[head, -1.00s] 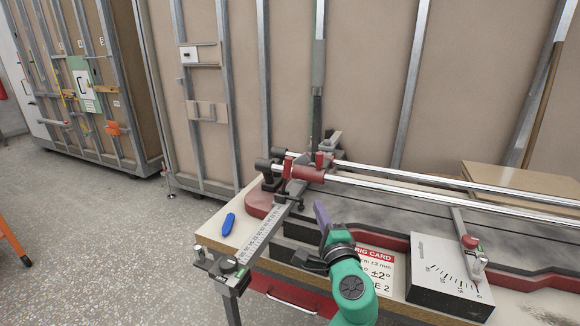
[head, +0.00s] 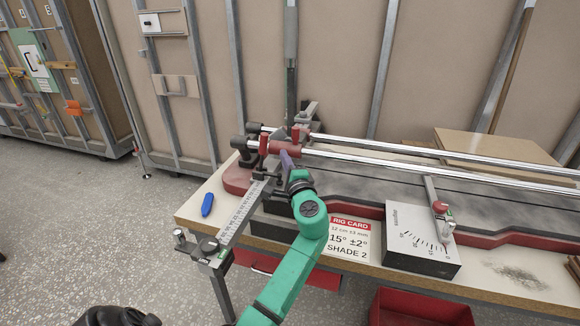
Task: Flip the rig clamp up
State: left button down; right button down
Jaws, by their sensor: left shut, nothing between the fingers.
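The rig's red clamp parts (head: 264,145) sit at the left end of two shiny rails, with small red uprights and a grey bracket around them. I cannot tell which piece is the clamp's flip lever, nor its exact position.
A graduated ruler arm (head: 240,213) sticks out at the bench's left front, beside a blue tool (head: 207,204). A rig card (head: 348,238) and an angle-scale box (head: 422,240) are at the front edge. A red bin (head: 418,308) stands below. Floor on the left is clear.

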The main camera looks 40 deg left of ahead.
pick_arm(q)
jog(key=a, duration=0.1)
jog(key=a+p, duration=0.1)
jog(key=a, duration=0.2)
jog(key=shift+s+a+r, duration=0.1)
jog(key=shift+a+r, duration=0.1)
jog(key=shift+r, duration=0.15)
jog(key=shift+p, duration=0.3)
